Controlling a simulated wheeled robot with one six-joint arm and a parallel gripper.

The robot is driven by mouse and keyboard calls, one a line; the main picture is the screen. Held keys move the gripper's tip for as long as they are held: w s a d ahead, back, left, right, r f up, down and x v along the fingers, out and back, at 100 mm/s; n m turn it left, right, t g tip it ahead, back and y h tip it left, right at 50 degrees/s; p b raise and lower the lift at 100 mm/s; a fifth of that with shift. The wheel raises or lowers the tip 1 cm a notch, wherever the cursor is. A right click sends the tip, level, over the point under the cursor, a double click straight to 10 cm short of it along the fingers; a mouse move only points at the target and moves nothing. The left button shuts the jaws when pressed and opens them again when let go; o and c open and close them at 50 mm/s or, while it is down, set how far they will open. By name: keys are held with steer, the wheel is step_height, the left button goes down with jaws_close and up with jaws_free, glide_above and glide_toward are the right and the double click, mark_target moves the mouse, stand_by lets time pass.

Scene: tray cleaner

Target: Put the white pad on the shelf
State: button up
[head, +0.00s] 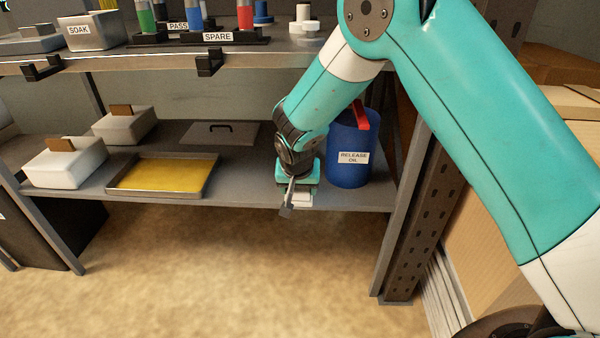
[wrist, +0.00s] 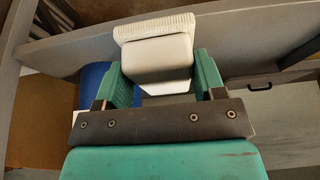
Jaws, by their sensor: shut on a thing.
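The white pad (wrist: 157,62) is a pale block with a ribbed face, held between the two teal fingers of my gripper (wrist: 160,84) in the wrist view. In the head view my gripper (head: 298,190) hangs at the front edge of the lower shelf (head: 245,190), left of the blue drum. Only a small pale part of the pad (head: 302,197) shows there below the fingers. The gripper is shut on the pad. Whether the pad touches the shelf, I cannot tell.
A blue drum (head: 346,173) labelled RELEASE OIL stands close right of my gripper. A tray of yellow liquid (head: 165,176), two white tubs (head: 62,167) (head: 124,126) and a flat lid (head: 220,134) are on the lower shelf. Bare shelf lies between tray and gripper. The upper shelf (head: 130,56) is overhead.

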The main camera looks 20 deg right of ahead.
steer(key=w+d, duration=0.1)
steer(key=w, duration=0.3)
steer(key=w+d+b, duration=0.1)
steer(key=w+d, duration=0.1)
steer(key=w, duration=0.2)
steer(key=w+d+b, duration=0.1)
steer(key=w, duration=0.3)
steer(key=shift+w+d+f, duration=0.1)
steer(key=shift+w+d, duration=0.05)
steer(key=shift+w, duration=0.1)
steer(key=shift+w+d+f+b, duration=0.1)
steer(key=shift+w+f+b, duration=0.05)
steer(key=shift+w+b, duration=0.2)
step_height(320, 180, down, 3)
steer(key=shift+s+f+b, duration=0.1)
steer(key=shift+f+b, duration=0.1)
steer(key=shift+b, duration=0.75)
steer(key=shift+r, duration=0.15)
steer(key=o, duration=0.9)
steer(key=shift+o, duration=0.2)
